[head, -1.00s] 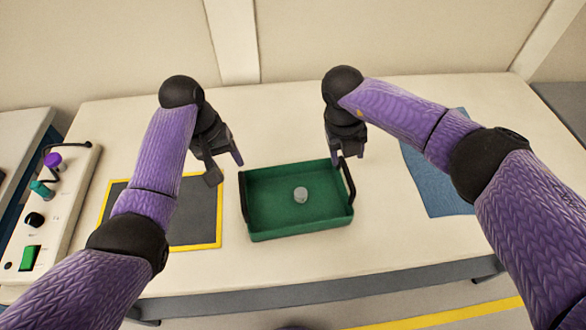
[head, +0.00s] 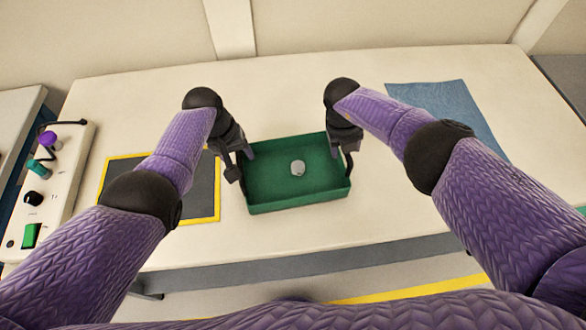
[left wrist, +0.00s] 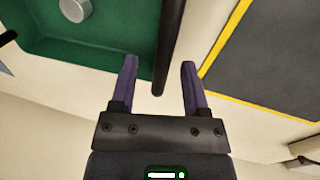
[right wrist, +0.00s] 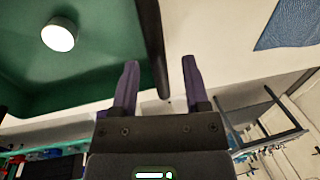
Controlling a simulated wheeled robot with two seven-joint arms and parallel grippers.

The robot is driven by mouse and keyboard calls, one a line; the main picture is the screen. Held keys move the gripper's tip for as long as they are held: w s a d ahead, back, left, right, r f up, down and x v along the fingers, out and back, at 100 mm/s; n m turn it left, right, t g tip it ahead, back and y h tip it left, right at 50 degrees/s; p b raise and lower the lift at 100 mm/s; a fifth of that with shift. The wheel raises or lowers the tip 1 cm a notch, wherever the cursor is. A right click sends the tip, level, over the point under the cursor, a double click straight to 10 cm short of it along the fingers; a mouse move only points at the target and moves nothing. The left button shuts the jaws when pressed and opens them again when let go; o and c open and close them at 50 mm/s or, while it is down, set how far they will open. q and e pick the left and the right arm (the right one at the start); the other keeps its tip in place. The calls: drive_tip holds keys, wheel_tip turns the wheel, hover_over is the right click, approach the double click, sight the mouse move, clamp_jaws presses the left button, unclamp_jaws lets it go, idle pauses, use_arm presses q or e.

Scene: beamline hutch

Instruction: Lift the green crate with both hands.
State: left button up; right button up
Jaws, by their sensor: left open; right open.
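The green crate (head: 297,203) is a shallow open tray with dark handles on its left and right sides. It stands on the table with a small grey-white cylinder (head: 298,168) inside. My left gripper (head: 240,165) is at the crate's left side. In the left wrist view its open fingers (left wrist: 160,80) are on either side of the dark handle bar (left wrist: 168,45). My right gripper (head: 346,155) is at the right side. In the right wrist view its open fingers (right wrist: 160,85) are on either side of the other handle bar (right wrist: 152,45). The head view partly hides both handles behind the grippers.
A dark mat with a yellow border (head: 200,215) lies left of the crate. A blue cloth (head: 440,105) lies at the back right. A control box (head: 60,185) with knobs and a green switch is at the far left. The table (head: 290,75) is clear behind the crate.

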use_arm(q)
drive_tip(key=shift+f, duration=0.4)
use_arm(e)
drive_tip(key=shift+d+f, duration=0.1)
drive_tip(key=shift+f, duration=0.35)
use_arm(q)
clamp_jaws()
use_arm(e)
clamp_jaws()
drive_tip(key=shift+r, duration=0.1)
idle(0.5)
